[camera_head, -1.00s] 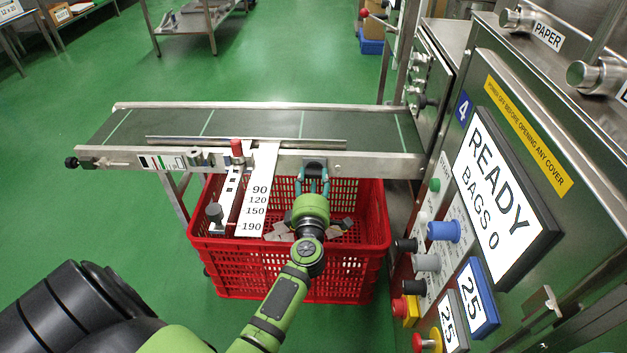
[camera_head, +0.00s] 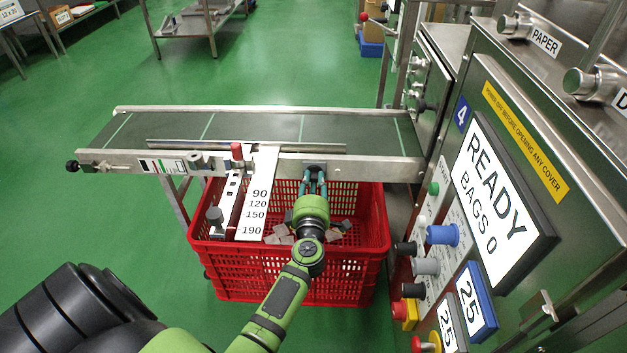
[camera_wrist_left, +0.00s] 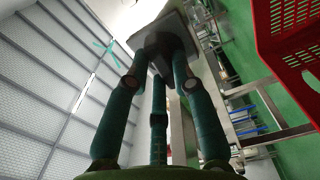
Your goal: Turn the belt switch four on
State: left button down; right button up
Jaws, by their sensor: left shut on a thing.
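The belt switch (camera_head: 314,166) is a small dark box on the front rail of the conveyor belt (camera_head: 250,124), above the red crate. My left gripper (camera_head: 314,184) reaches up to it from the front, and its teal fingers meet at the switch. In the left wrist view my left gripper (camera_wrist_left: 158,80) has its fingers closed around a dark grey knob-like part of the switch (camera_wrist_left: 160,40). The exact position of the switch is hidden by the fingers. My right gripper is in neither view.
A red crate (camera_head: 290,288) with several small pale packets stands under the belt. Beside it a white scale strip (camera_head: 258,200) hangs from the rail. At right is machine 4 with its READY screen (camera_head: 495,195), knobs and buttons.

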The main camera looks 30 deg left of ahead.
pick_arm(q)
jog(key=shift+r+m+p, duration=0.25)
jog(key=shift+m+p, duration=0.85)
jog(key=shift+p, duration=0.05)
jog(key=shift+m+p, duration=0.8)
jog(key=shift+p, duration=0.05)
jog(key=shift+d+f+m+p, duration=0.1)
jog(key=shift+m+p, duration=0.65)
jog(key=shift+m, duration=0.15)
jog(key=shift+m+p, duration=0.35)
jog(key=shift+m, duration=0.15)
jog(key=m+p, duration=0.1)
jog(key=m, duration=0.1)
jog(key=m+p, duration=0.1)
jog(key=m, duration=0.1)
jog(key=m+p, duration=0.1)
jog(key=m, duration=0.2)
jog(key=shift+w+d+f+p, duration=0.15)
jog(key=shift+f+p, duration=0.1)
jog(key=shift+p, duration=0.15)
jog(key=m, duration=0.2)
jog(key=shift+f+m+p, duration=0.1)
jog(key=shift+m+p, duration=0.2)
jog(key=shift+p, duration=0.1)
jog(key=shift+m, duration=0.6)
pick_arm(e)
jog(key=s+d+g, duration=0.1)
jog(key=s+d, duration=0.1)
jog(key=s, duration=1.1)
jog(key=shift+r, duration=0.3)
